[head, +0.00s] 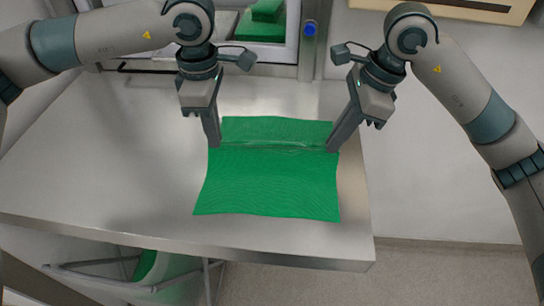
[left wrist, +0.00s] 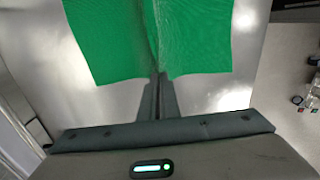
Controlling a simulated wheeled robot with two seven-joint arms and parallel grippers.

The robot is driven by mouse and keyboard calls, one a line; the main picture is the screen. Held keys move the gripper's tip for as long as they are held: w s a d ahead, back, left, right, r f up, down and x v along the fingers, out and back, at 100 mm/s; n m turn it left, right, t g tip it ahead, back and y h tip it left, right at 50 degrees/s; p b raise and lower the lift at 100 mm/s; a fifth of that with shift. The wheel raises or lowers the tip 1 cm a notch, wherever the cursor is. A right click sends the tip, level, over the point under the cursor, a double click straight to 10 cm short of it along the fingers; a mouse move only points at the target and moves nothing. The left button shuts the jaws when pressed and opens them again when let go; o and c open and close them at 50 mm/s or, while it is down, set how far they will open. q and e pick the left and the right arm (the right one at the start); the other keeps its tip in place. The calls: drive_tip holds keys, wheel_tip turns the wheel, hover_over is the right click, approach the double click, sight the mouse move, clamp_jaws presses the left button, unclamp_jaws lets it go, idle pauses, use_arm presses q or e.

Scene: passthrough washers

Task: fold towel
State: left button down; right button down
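A green towel (head: 268,185) lies spread on the metal table, with a raised crease running across it between my two grippers. It also shows in the left wrist view (left wrist: 195,35), with the crease running away from the fingertips. My left gripper (head: 215,143) is at the left end of the crease; in the left wrist view its fingers (left wrist: 158,80) are together at the towel's edge, with the cloth pinched up between them. My right gripper (head: 332,148) is at the right end of the crease, its fingertips at the towel's edge; its finger gap is not clear.
The metal table (head: 110,180) has free room left of the towel. A passthrough opening at the back holds folded green cloth (head: 262,22), with a blue button (head: 310,29) on its frame. A bin with green cloth (head: 165,268) stands below the table's front edge.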

use_arm(q)
drive_tip(key=shift+r, duration=0.15)
use_arm(e)
drive_tip(key=shift+r, duration=0.1)
